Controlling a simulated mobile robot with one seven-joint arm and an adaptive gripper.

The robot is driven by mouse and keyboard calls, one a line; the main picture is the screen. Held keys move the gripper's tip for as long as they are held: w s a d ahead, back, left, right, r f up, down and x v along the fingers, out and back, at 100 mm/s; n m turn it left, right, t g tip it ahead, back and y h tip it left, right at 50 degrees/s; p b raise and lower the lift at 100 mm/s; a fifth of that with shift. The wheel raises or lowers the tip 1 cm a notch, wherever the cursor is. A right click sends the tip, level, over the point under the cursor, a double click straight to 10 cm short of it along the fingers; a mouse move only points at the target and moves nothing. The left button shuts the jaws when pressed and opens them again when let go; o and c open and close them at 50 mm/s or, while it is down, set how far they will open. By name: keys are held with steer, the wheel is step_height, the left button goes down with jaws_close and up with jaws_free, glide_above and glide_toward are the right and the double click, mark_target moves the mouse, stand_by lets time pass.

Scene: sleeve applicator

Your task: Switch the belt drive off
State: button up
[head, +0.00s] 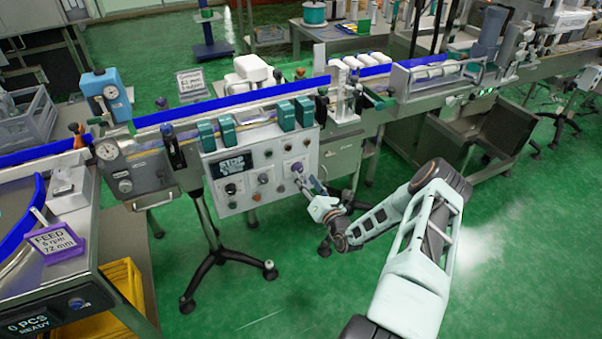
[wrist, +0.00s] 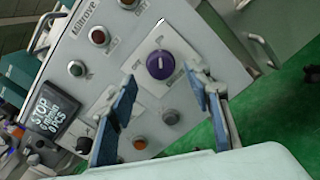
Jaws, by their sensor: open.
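A control panel (head: 241,150) hangs on the front of the conveyor line. A purple rotary knob (wrist: 160,64) sits on a pale plate at the panel's right side; it also shows in the head view (head: 297,167). Its label is too small to read, so I cannot confirm that it is the belt drive switch. My gripper (wrist: 164,88) is open and empty in front of the panel. Its two blue-padded fingers stand apart, with the knob between and beyond their tips in the wrist view. It also shows in the head view (head: 308,184), close to the knob.
A small display (wrist: 52,117) on the panel reads STOP on its top line. Red (wrist: 98,36), green (wrist: 76,68) and orange (wrist: 140,142) buttons and a black knob (wrist: 84,146) are nearby. A tripod stand (head: 222,255) is left of my arm.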

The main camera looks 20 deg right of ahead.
mark_target(300, 170)
steer(key=shift+w, duration=2.3)
steer(key=c, duration=1.1)
steer(key=shift+c, duration=0.2)
